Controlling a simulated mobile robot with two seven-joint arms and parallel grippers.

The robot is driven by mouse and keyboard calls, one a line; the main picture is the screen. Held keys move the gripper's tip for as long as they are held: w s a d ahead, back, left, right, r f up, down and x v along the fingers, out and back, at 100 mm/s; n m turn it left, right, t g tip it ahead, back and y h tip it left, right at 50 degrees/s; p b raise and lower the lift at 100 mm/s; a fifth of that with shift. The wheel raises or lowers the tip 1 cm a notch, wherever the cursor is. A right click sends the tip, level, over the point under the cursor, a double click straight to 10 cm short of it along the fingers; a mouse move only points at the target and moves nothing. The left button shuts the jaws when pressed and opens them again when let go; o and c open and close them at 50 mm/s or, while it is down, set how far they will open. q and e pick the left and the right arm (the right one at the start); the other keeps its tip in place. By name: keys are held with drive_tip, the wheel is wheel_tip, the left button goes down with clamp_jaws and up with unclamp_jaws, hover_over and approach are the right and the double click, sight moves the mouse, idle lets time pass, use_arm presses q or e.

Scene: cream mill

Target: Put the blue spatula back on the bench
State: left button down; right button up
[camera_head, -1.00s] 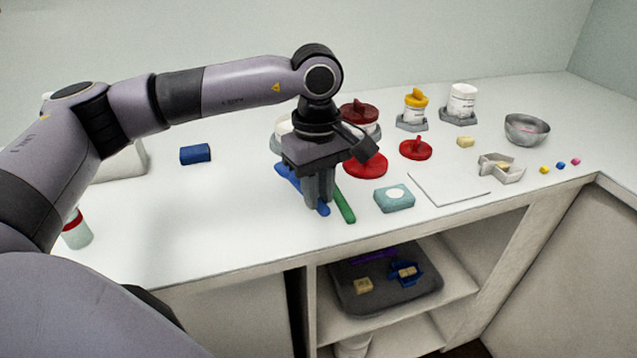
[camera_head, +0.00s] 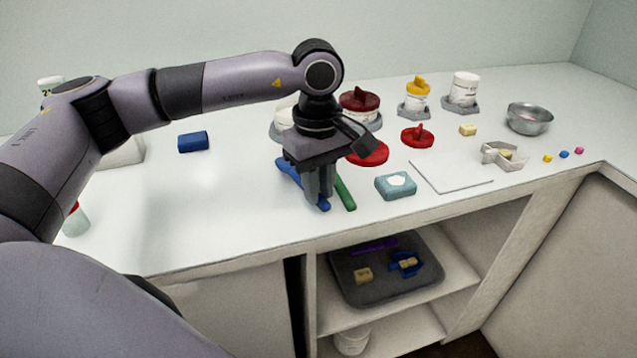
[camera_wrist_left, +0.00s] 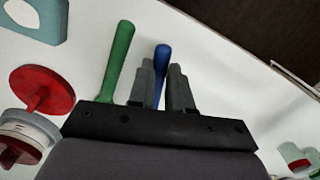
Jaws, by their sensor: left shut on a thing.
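The blue spatula (camera_head: 288,170) lies at the bench top, partly hidden under my left gripper. Its blue handle end (camera_wrist_left: 162,52) shows between the fingers in the left wrist view. My left gripper (camera_head: 319,197) points down and is shut on the blue spatula, at or just above the white bench (camera_head: 220,225). A green-handled tool (camera_head: 344,192) lies close beside it on the right, and also shows in the left wrist view (camera_wrist_left: 120,55). My right gripper is in neither view.
Right of the gripper are a teal block (camera_head: 396,191), a white sheet (camera_head: 450,174), red lids (camera_head: 417,137), jars and a metal bowl (camera_head: 529,118). A blue block (camera_head: 193,142) lies to the left. A grey tray (camera_head: 350,286) sits on the shelf below. The bench front left is clear.

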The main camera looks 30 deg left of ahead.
use_arm(q)
drive_tip(key=shift+f+b, duration=0.45)
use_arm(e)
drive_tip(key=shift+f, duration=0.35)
use_arm(q)
drive_tip(key=c, duration=1)
unclamp_jaws()
drive_tip(key=shift+o, duration=0.2)
wheel_tip(320, 180, up, 7)
drive_tip(key=shift+a+r, duration=0.1)
drive_tip(key=shift+r, duration=0.05)
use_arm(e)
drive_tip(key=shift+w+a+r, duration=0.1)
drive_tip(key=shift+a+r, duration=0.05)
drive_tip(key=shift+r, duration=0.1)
